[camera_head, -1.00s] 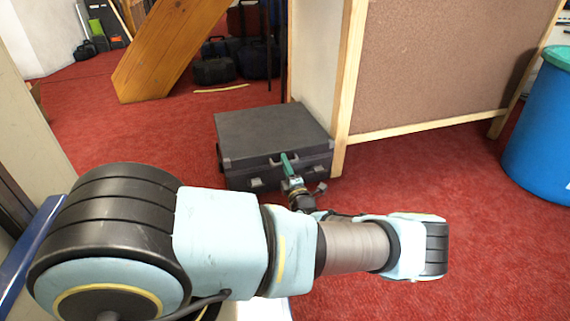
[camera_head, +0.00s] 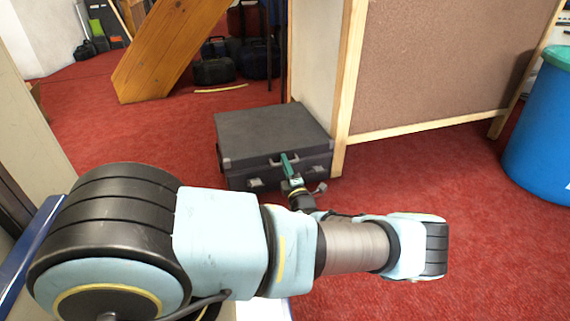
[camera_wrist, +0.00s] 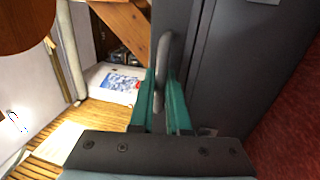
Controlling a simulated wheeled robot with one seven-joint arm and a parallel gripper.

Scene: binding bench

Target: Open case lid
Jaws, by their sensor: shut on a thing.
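The dark grey case (camera_head: 262,132) stands on the red carpet against the board's wooden frame. Its lid is closed down flat, and its front with latches (camera_head: 256,182) faces me. My gripper (camera_head: 287,160) is at the middle of the front, by the handle. In the wrist view my teal fingers (camera_wrist: 163,88) lie on either side of the dark curved handle (camera_wrist: 163,52) and are shut on it. The case's dark side (camera_wrist: 235,65) fills the right of that view.
A brown board (camera_head: 440,65) in a wooden frame stands right behind the case. A blue bin (camera_head: 540,130) is at the far right. A wooden slanted beam (camera_head: 165,50) and dark bags (camera_head: 213,70) are at the back. Open carpet (camera_head: 120,130) lies left of the case.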

